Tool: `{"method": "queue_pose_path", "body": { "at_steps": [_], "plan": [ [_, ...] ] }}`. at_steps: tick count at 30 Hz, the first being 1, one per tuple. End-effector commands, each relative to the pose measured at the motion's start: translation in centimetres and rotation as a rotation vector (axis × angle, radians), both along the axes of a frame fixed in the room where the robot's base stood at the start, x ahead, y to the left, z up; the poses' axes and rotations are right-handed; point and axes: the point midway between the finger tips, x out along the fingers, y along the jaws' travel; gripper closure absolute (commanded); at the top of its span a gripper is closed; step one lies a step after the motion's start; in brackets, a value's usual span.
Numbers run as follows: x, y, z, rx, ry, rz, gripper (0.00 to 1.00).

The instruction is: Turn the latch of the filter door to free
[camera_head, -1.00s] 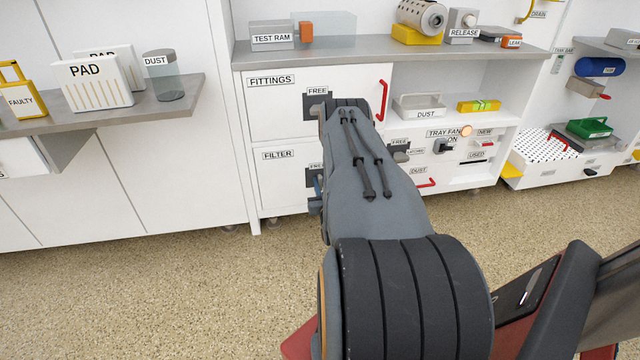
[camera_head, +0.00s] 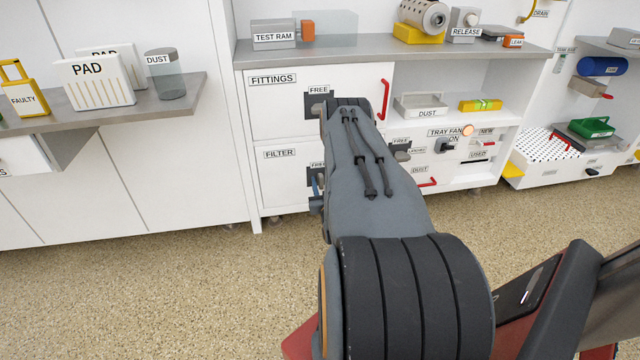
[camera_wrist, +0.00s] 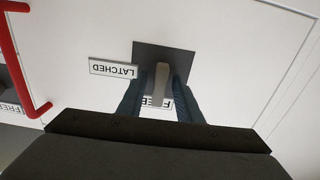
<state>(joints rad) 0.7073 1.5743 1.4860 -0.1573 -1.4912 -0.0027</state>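The filter door (camera_head: 281,188), a white panel labelled FILTER, is at lower centre in the head view. Its dark latch plate (camera_head: 312,174) is mostly hidden behind my arm. In the wrist view, seen upside down, the dark latch plate (camera_wrist: 180,57) carries a grey latch lever (camera_wrist: 162,84). The lever points down the picture over the partly covered FREE label (camera_wrist: 167,103), with the LATCHED label (camera_wrist: 113,68) to the left. My gripper (camera_wrist: 161,86) has one blue-grey finger on each side of the lever. Whether both fingers touch it is unclear.
A red handle (camera_wrist: 21,65) stands out left of the latch in the wrist view. In the head view the fittings door (camera_head: 275,108) is above the filter door, and a side shelf (camera_head: 140,112) with PAD boxes juts out at left. The floor in front is clear.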

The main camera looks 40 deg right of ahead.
Motion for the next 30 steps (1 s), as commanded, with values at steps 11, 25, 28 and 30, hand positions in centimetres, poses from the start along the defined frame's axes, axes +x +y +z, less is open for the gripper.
{"method": "queue_pose_path", "body": {
  "at_steps": [11, 25, 28, 30],
  "plan": [
    [-4.4, 2.8, 0.1, 0.003, 0.003, 0.0, 0.68],
    [-6.4, 4.2, 0.0, 0.0, 0.0, 0.002, 0.68],
    [-6.4, 4.2, 0.0, 0.0, 0.0, 0.002, 0.68],
    [-6.4, 4.2, 0.0, 0.0, 0.0, 0.002, 0.68]
  ]
}}
